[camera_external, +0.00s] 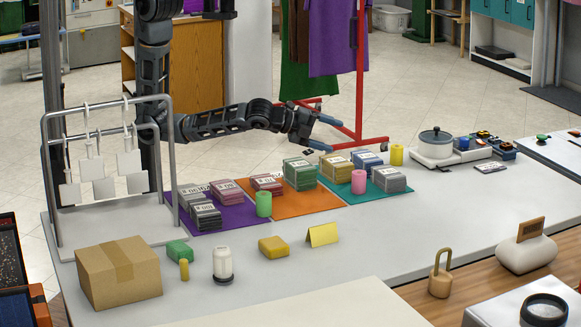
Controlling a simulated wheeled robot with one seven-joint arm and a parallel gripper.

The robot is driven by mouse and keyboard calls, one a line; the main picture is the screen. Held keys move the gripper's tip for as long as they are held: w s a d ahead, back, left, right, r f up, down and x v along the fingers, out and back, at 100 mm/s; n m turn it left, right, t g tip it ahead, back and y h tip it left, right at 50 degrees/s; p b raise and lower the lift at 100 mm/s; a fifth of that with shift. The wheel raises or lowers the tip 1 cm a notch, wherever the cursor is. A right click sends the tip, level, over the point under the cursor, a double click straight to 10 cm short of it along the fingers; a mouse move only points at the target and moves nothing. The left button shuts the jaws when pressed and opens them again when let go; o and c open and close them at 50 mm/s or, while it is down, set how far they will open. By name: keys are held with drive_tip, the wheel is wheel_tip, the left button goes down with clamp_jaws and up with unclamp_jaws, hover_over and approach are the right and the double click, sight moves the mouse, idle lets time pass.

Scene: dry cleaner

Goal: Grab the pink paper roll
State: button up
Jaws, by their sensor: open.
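The pink paper roll (358,182) stands upright at the front edge of the teal mat (397,199), close to the orange mat. It is left of a stack of grey bundles and in front of a yellow-labelled bundle stack. My gripper (325,133) is open and empty. It reaches in from the left above the back of the counter, behind and above the bundle stacks, apart from the roll. Its finger tips point to the right.
A green roll (264,204) and a yellow roll (396,154) also stand on the counter. Bundle stacks (299,174) crowd the mats. A wire rack (107,170) and a cardboard box (118,273) stand at left. The counter front right of the yellow card (322,235) is clear.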

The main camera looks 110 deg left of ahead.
drive_tip(key=w+d+f+m+g+y, duration=0.1)
drive_tip(key=w+d+f+m+g, duration=0.1)
drive_tip(key=w, duration=0.3)
drive_tip(key=m+g+y+b, duration=0.4)
drive_tip(key=m+g, duration=0.1)
drive_tip(key=m, duration=0.2)
approach(355, 181)
drive_tip(key=x, duration=0.5)
drive_tip(key=shift+w+r, duration=0.1)
drive_tip(key=shift+d+y, duration=0.15)
drive_tip(key=shift+y, duration=0.15)
drive_tip(key=shift+w, duration=0.1)
drive_tip(key=shift+w+a+m, duration=0.1)
drive_tip(key=shift+a+m, duration=0.2)
drive_tip(key=shift+a, duration=0.1)
drive_tip(key=x, duration=0.6)
drive_tip(key=shift+a+f+p, duration=0.25)
drive_tip(key=shift+f+p, duration=0.15)
drive_tip(key=shift+f, duration=0.1)
